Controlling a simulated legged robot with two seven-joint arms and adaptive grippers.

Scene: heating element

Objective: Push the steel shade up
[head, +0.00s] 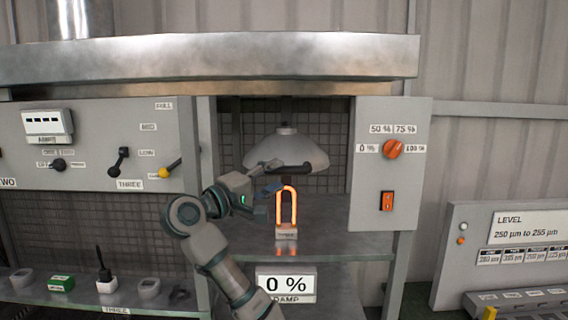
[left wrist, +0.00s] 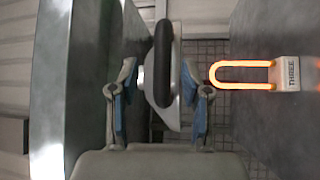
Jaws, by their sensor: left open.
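The steel shade (head: 286,148) is a grey dome hanging in the open bay, with a black bar handle (head: 290,169) along its front rim. In the left wrist view the shade (left wrist: 175,98) and its handle (left wrist: 162,62) appear sideways, between my two blue-padded fingers. My left gripper (head: 268,191) is open, just below and left of the handle in the head view. I see no grip on the handle, and I cannot tell whether a finger touches it. My right gripper is not in view.
A glowing orange heating element (head: 286,207) stands on the shelf (head: 335,218) below the shade, close right of my gripper. An orange dial (head: 393,149) and switch (head: 387,201) sit on the right panel. Levers, including a yellow-knobbed one (head: 164,173), stick out at left.

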